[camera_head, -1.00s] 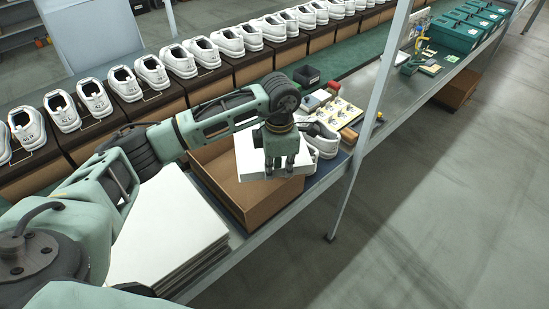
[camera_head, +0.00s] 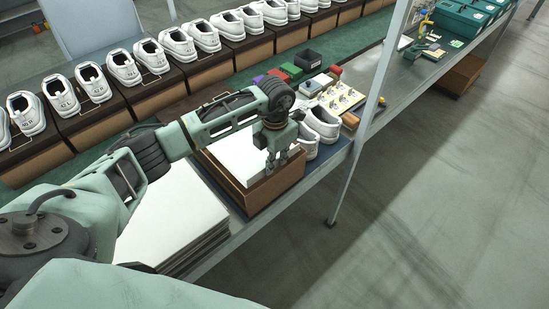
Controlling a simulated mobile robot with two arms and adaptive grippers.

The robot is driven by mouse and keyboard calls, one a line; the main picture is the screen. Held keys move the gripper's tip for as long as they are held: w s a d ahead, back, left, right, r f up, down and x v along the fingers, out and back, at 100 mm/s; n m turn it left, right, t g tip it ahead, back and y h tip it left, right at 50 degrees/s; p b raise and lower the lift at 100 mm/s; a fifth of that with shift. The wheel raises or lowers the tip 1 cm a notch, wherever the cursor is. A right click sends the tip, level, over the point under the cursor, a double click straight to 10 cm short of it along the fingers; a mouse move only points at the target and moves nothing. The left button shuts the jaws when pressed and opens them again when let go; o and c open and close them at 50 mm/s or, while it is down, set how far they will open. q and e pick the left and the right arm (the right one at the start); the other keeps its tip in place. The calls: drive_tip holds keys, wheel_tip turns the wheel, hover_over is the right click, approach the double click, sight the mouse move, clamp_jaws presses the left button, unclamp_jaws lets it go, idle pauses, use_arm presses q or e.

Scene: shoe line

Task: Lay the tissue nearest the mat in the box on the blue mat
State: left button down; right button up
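The box (camera_head: 277,190) is an open brown carton on the dark blue mat (camera_head: 325,166). A white tissue (camera_head: 236,157) lies inside the box, across most of its opening. My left gripper (camera_head: 277,168) points down at the right part of the box, with its fingertips at the tissue. Whether the fingers still pinch the tissue cannot be made out. My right gripper is out of view.
A pair of white shoes (camera_head: 322,124) stands just right of the box. Behind it are a tray of small parts (camera_head: 342,98), a black bin (camera_head: 308,61) and small coloured blocks. A row of shoes on boxes (camera_head: 178,45) runs along the back. A metal post (camera_head: 372,98) rises at the right.

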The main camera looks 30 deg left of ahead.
sight(275, 188)
use_arm(q)
wheel_tip(275, 188, down, 9)
drive_tip(key=b, duration=0.7)
drive_tip(key=shift+f+b, duration=1.05)
drive_tip(key=shift+f, duration=0.4)
drive_tip(key=shift+s+d+f, duration=0.1)
drive_tip(key=shift+f+b, duration=0.7)
drive_tip(key=shift+f, duration=0.1)
drive_tip(key=c, duration=1.9)
unclamp_jaws()
drive_tip(key=shift+o, duration=0.2)
